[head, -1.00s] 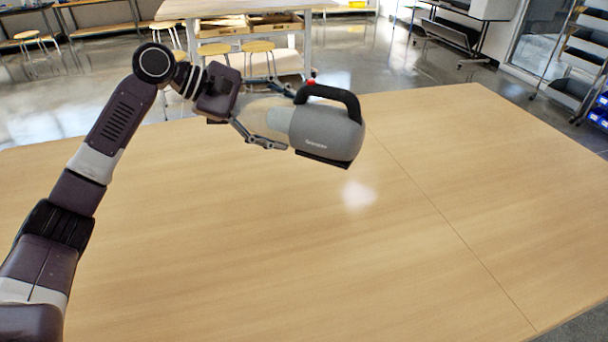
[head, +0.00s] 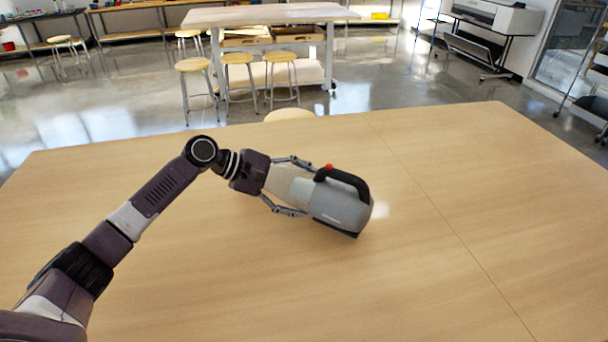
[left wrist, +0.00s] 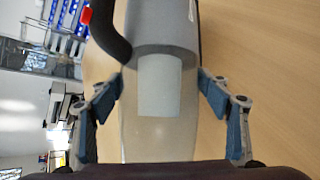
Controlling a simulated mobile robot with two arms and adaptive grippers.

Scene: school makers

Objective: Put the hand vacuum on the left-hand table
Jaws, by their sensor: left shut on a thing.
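The hand vacuum (head: 337,204) is grey with a black handle, a red button and a pale, clear-looking nose end. My left gripper (head: 290,188) is shut on that nose end, one finger on each side. The vacuum is over the wooden table (head: 200,275); I cannot tell for certain whether its dark lower edge touches the top. In the left wrist view the vacuum (left wrist: 160,85) lies between the two fingers of the left gripper (left wrist: 162,92), with the table top to the right. My right gripper is not in view.
The table top around the vacuum is bare, with a seam to the right. A stool seat (head: 289,115) shows just past the far edge. Several stools (head: 237,60) and a high workbench (head: 270,13) stand behind. A printer (head: 497,14) is at the back right.

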